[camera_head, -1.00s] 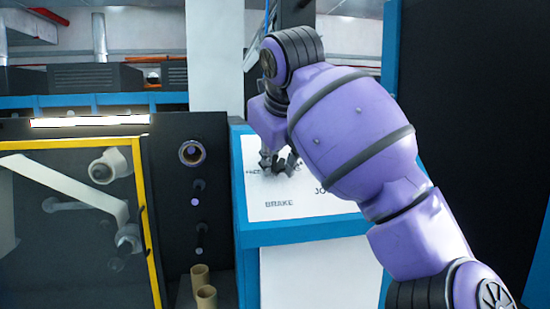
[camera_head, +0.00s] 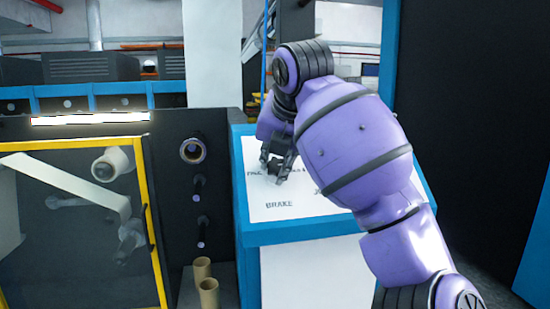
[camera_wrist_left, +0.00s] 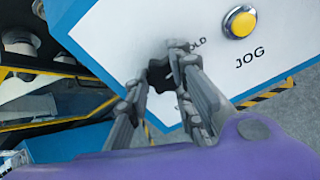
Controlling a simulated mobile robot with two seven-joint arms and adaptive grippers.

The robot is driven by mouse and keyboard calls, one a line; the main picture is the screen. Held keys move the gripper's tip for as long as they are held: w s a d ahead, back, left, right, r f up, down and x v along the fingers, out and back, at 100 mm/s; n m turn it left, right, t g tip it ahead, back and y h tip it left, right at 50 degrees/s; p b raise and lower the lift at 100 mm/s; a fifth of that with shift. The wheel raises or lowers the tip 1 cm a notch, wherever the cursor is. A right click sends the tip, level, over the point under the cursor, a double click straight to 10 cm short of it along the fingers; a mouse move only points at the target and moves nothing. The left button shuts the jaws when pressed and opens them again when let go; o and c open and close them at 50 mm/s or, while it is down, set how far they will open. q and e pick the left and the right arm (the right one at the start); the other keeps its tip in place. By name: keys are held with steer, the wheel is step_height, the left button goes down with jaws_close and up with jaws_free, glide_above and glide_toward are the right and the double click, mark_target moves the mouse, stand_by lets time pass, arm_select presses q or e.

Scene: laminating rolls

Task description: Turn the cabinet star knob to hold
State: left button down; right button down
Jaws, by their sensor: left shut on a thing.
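The black star knob (camera_wrist_left: 160,76) sits on the white sloped face of the cabinet (camera_head: 250,205). In the left wrist view my left gripper (camera_wrist_left: 158,70) has its grey fingers on either side of the knob and is shut on it. In the head view my left gripper (camera_head: 274,169) is at the panel above the word BRAKE, and the fingers mostly hide the knob. The HOLD label is partly covered by a finger in the wrist view. I cannot tell which label the knob points to. My right gripper is not in view.
A yellow JOG button (camera_wrist_left: 240,22) is on the same panel, near the gripper. A dark machine with a yellow-framed window (camera_head: 150,230) stands at the left. Two cardboard tubes (camera_head: 209,294) stand between it and the cabinet. A dark tall panel (camera_head: 470,110) is at the right.

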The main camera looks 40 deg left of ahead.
arm_select(q)
steer(key=shift+s+a+m, duration=0.1)
steer(key=shift+m, duration=0.4)
steer(key=shift+p, duration=0.3)
steer(key=c, duration=1.8)
jaws_free()
steer(key=shift+o, duration=0.8)
steer(key=shift+a, duration=0.1)
